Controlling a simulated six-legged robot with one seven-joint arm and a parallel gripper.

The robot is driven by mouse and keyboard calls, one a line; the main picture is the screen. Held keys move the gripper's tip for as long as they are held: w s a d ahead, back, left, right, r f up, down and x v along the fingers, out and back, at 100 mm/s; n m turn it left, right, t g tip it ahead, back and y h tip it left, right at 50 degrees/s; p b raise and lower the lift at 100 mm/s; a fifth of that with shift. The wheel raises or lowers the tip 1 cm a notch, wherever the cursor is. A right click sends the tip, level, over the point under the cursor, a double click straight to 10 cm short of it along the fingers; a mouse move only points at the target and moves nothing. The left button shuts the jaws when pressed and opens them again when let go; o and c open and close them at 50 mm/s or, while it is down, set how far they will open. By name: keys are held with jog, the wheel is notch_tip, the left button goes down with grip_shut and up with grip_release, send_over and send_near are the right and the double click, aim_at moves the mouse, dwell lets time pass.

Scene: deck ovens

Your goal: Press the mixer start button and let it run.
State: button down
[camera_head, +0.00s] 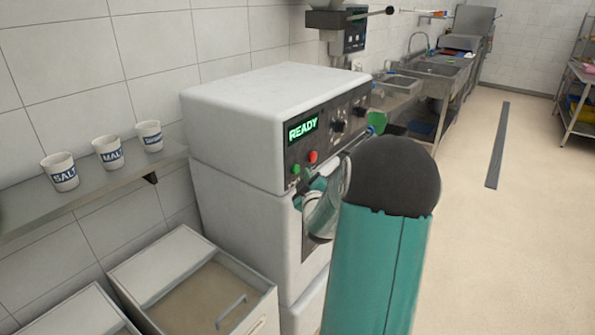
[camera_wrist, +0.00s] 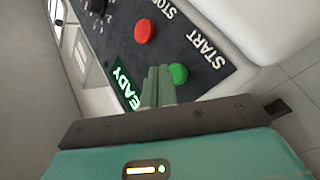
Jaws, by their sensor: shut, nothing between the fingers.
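The mixer (camera_head: 240,125) is a white cabinet with a dark control panel, and its green display (camera_head: 303,129) reads READY. The green start button (camera_head: 295,169) is at the panel's lower left, with the red stop button (camera_head: 312,157) to its right. In the wrist view the green button (camera_wrist: 178,73), labelled START, lies just right of my fingertips, and the red button (camera_wrist: 144,31), labelled STOP, is above. My gripper (camera_wrist: 160,73) is shut and empty, close to the panel beside the green button. I cannot tell whether it touches. In the head view my arm hides much of the gripper.
A shelf (camera_head: 100,190) with three labelled cups is on the wall at left. An open bin (camera_head: 200,285) stands below it. Sinks (camera_head: 430,70) line the wall behind the mixer.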

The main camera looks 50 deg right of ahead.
jog(key=shift+w, duration=0.1)
jog(key=shift+w, duration=0.3)
jog(key=shift+w+a, duration=0.1)
jog(key=shift+w, duration=0.35)
dwell(0.8)
dwell(0.4)
jog(key=shift+s, duration=0.85)
jog(key=shift+s+d, duration=0.15)
jog(key=shift+s, duration=1.1)
jog(key=shift+s+d, duration=0.15)
jog(key=shift+s, duration=1.1)
